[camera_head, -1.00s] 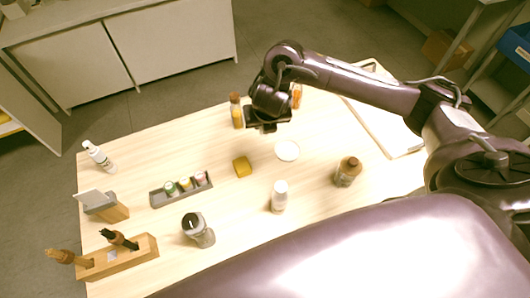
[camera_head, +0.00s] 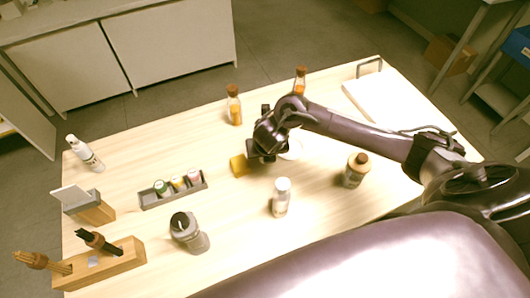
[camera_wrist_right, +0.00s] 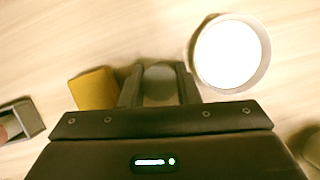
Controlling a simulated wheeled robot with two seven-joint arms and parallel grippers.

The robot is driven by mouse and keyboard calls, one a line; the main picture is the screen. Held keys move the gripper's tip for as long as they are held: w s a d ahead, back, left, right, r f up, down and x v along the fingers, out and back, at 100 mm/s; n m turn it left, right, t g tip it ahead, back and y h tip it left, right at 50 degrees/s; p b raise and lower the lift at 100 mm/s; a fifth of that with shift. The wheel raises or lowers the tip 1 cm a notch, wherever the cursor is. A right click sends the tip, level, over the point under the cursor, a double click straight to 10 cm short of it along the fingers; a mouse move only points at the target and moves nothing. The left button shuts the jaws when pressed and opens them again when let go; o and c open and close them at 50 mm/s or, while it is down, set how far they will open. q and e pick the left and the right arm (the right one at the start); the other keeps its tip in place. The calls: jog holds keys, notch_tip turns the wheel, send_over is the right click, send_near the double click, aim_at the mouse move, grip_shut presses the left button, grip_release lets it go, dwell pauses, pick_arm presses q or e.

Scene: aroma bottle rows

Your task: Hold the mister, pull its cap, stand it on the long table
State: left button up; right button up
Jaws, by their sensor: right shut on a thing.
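The long table (camera_head: 240,265) is pale wood. My right gripper (camera_head: 257,152) is low over its middle, beside a yellow block and a white round dish. In the right wrist view its fingers (camera_wrist_right: 160,88) are shut on a small grey rounded thing (camera_wrist_right: 160,80), mostly hidden by them; I cannot tell whether it is the mister's cap or the mister itself. A white bottle with a narrow top (camera_head: 85,154), perhaps the mister, stands at the far left edge. A small white-capped bottle (camera_head: 281,198) stands nearer the front. My left gripper is not in view.
The yellow block (camera_wrist_right: 95,90) and the white dish (camera_wrist_right: 232,54) flank the gripper. A grey rack (camera_head: 173,190) holds small jars. A white tray (camera_head: 385,105) lies far right.

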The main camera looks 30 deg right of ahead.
jog(key=o, duration=0.8)
jog(key=p+v, duration=0.5)
jog(key=v, duration=0.7)
jog(key=shift+p, duration=0.3)
jog(key=shift+s, duration=0.1)
